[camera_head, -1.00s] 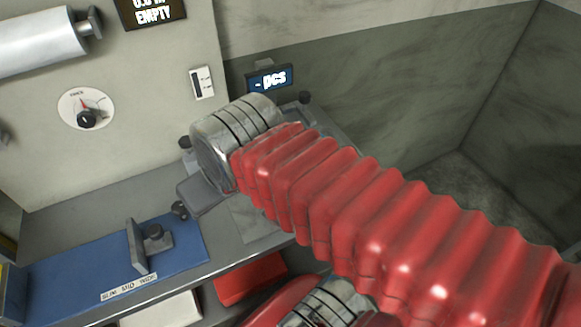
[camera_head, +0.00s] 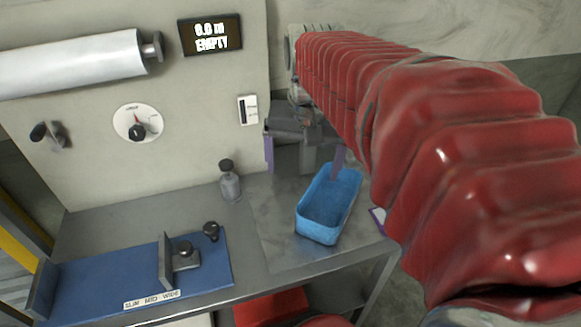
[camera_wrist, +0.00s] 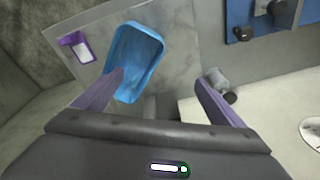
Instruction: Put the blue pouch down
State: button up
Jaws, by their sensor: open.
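The blue pouch (camera_head: 312,226), which looks like an open-topped blue box with rounded corners, rests on a grey plate (camera_head: 274,245) at the bench's right end. It looks empty. In the wrist view the pouch (camera_wrist: 148,48) is upper left of centre. My gripper (camera_head: 303,165) is open, its purple fingers wide apart, just behind the pouch. In the wrist view my gripper (camera_wrist: 160,78) has nothing between its fingers. The left fingertip overlaps the pouch's edge there; I cannot tell whether it touches.
A blue sliding fixture (camera_head: 110,285) lies on the bench's left front. A purple-edged item (camera_wrist: 77,47) lies beside the pouch.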

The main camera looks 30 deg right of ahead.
jog(key=shift+o, duration=0.8)
jog(key=d+m+g, duration=0.1)
jog(key=d+m, duration=0.3)
jog(key=d, duration=0.4)
jog(key=shift+d+g+y, duration=0.3)
jog(key=shift+d+y, duration=0.1)
jog(key=shift+f, duration=0.1)
notch_tip(320, 180, down, 9)
jog(key=shift+r, duration=0.2)
send_over(329, 209)
jog(key=shift+a+f, duration=0.1)
jog(key=shift+f, duration=2.55)
jog(key=c, duration=1)
